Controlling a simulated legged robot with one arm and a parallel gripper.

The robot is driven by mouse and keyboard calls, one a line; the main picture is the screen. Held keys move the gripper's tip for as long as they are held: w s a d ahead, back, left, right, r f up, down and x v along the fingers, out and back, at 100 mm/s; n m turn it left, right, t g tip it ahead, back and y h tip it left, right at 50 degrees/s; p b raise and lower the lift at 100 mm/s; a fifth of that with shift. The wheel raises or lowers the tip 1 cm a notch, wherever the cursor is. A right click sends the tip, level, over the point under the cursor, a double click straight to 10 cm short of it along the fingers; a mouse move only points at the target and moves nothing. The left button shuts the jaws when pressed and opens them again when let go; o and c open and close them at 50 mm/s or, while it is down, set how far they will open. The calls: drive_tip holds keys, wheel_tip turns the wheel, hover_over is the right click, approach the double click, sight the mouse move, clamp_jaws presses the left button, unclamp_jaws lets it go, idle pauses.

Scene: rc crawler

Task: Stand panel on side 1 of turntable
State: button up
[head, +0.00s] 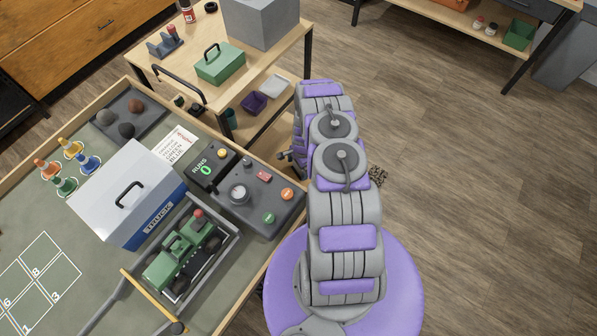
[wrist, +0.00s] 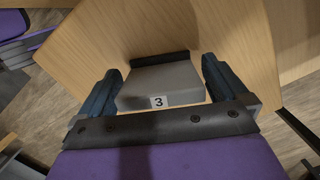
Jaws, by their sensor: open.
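In the wrist view, my gripper (wrist: 161,68) is open, with one dark finger at each side. A grey block-like piece (wrist: 165,82) with a white label "3" lies between the fingers. A dark bar runs along its far edge. It is over a light wooden surface; I cannot tell if the fingers touch it. I cannot tell whether this piece is the panel or part of the turntable. No side marked 1 shows on it. In the head view my arm hides most of the gripper, beside the wooden cart.
The wooden cart (head: 180,92) carries a green toolbox (head: 220,64) and a grey box (head: 262,20). The green-topped table (head: 28,225) holds a white truck box (head: 125,190), a green toy truck (head: 183,250), a button console (head: 262,200) and several cones. Floor at right is clear.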

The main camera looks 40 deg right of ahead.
drive_tip(key=shift+a+f, duration=0.1)
drive_tip(key=shift+f, duration=0.7)
drive_tip(key=shift+d, duration=0.4)
drive_tip(key=shift+c, duration=0.8)
drive_tip(key=shift+a, duration=0.25)
drive_tip(key=c, duration=0.8)
